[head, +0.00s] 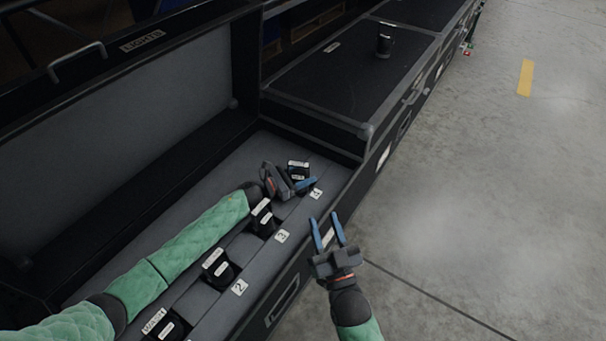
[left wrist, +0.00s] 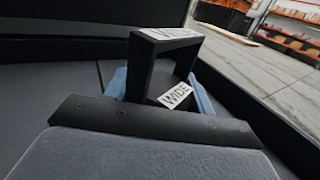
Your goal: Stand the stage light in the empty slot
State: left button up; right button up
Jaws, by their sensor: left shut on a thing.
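The stage light (head: 298,169) is black with white labels, near the far end of the open case's insert, by the tag that looks like 4 (head: 316,193). My left gripper (head: 297,182) is shut on it. In the left wrist view the light (left wrist: 158,72) shows a square black handle and a "WIDE" label between my blue fingers (left wrist: 160,92). It looks roughly upright; whether its base is down in a slot is hidden. My right gripper (head: 327,220) is open and empty, over the case's front edge.
Other black lights stand in the insert by tag 3 (head: 262,218), by tag 2 (head: 218,269) and at the near end (head: 165,325). The raised lid (head: 170,95) stands at the left. A closed case (head: 340,75) beyond carries a small black object (head: 385,42). Floor at right is clear.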

pick_arm(q)
jog(key=shift+s+f, duration=0.25)
jog(key=shift+f, duration=0.35)
pick_arm(e)
jog(key=shift+r, duration=0.2)
pick_arm(q)
jog(key=o, duration=1.5)
jog(key=shift+f, duration=0.1)
jog(key=shift+c, duration=0.2)
pick_arm(e)
jog(key=shift+f, duration=0.15)
pick_arm(q)
jog(key=shift+a+r+p, duration=0.25)
jog(key=shift+r+p, duration=0.45)
jog(key=shift+r, duration=0.05)
jog(key=v, duration=1.1)
jog(key=shift+w+a+r, duration=0.1)
jog(key=shift+a+r, duration=0.05)
jog(key=shift+r, duration=0.1)
pick_arm(e)
notch_tip(320, 180, down, 13)
jog(key=g, duration=0.4)
jog(key=shift+s+a+g+h, duration=0.2)
jog(key=shift+a+g+h, duration=0.1)
jog(key=shift+a, duration=0.1)
pick_arm(q)
jog(key=shift+a, duration=0.1)
